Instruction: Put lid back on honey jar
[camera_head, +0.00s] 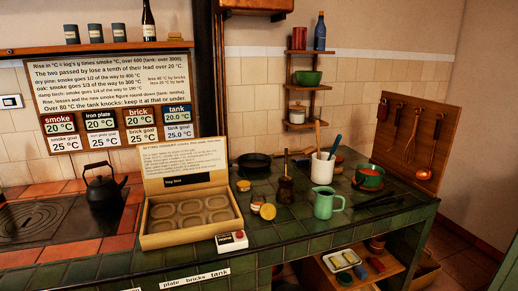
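A small amber-yellow round piece (268,211) is on the green tiled counter, right of the open box. It looks like the honey jar or its lid; I cannot tell which at this size. A smaller pale-topped piece (256,206) is just left of it, touching or nearly so. A brown pot (285,190) with a thin upright stick stands behind them, and I cannot make out whether it holds honey. Another small round item (243,185) sits near the box's back right. Neither of my grippers shows in the head view.
An open box (148,241) with moulded hollows fills the counter's left part. A small white-and-red device (231,241) is at the front. A green jug (324,203), a utensil crock (322,168), a red-filled green pot (369,177) and a black pan (254,162) stand around.

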